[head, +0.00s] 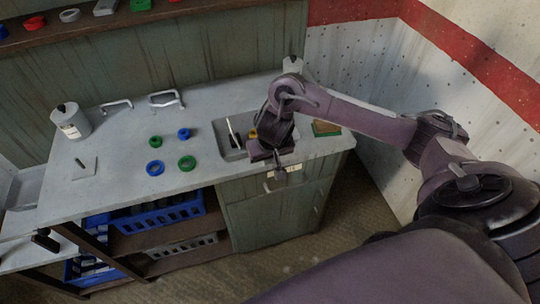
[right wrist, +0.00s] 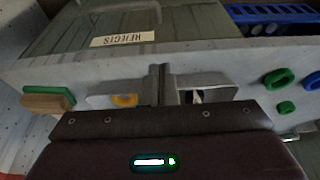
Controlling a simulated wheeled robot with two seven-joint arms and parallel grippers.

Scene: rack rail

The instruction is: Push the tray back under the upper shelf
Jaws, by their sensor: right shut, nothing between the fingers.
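Below the worktop, a blue slotted tray (head: 158,222) with dark contents stands on a wooden rack shelf. A grey slotted tray (head: 182,249) stands on the shelf under it. I cannot tell which one the task means. A corner of a blue tray also shows in the right wrist view (right wrist: 272,14). My right gripper (head: 280,174) is shut and empty, in front of the sink edge above the cabinet and right of the trays. Its closed fingers show in the right wrist view (right wrist: 160,82). My left gripper is not in view.
The worktop (head: 110,190) carries a canister (head: 70,122) and blue and green rings (head: 187,162). A sink (head: 228,133) holds small items. A cabinet (head: 270,217) with a REJECTS label stands right of the rack. Floor in front is clear.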

